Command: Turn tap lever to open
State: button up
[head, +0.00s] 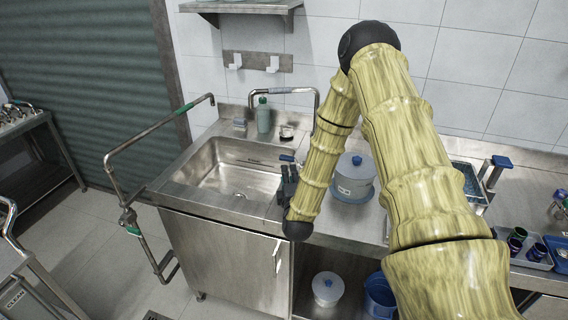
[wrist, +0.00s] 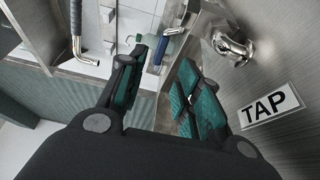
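My gripper (head: 287,182) is just in front of and below that lever, over the sink's right edge. In the wrist view, my gripper (wrist: 163,62) is open, its teal-padded fingers apart with nothing held between them. A chrome fitting (wrist: 234,46) lies beyond the right finger, above a plate (wrist: 270,105) reading TAP. I cannot tell whether the fingers touch the lever; the arm and gripper hide part of the tap.
A white lidded pot (head: 354,178) stands on the counter right of my forearm. A green bottle (head: 263,115) stands behind the sink. A pipe rail (head: 150,130) rises at the sink's left. Cups sit on a tray (head: 530,257) at far right. The sink basin is clear.

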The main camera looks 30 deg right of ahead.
aim_at(287, 160)
jog(key=shift+w+d, duration=0.15)
jog(key=shift+w, duration=0.15)
jog(key=p+x, duration=0.3)
jog(key=x, duration=0.7)
jog(key=shift+d+p, duration=0.1)
jog(key=shift+p, duration=0.25)
grip_shut()
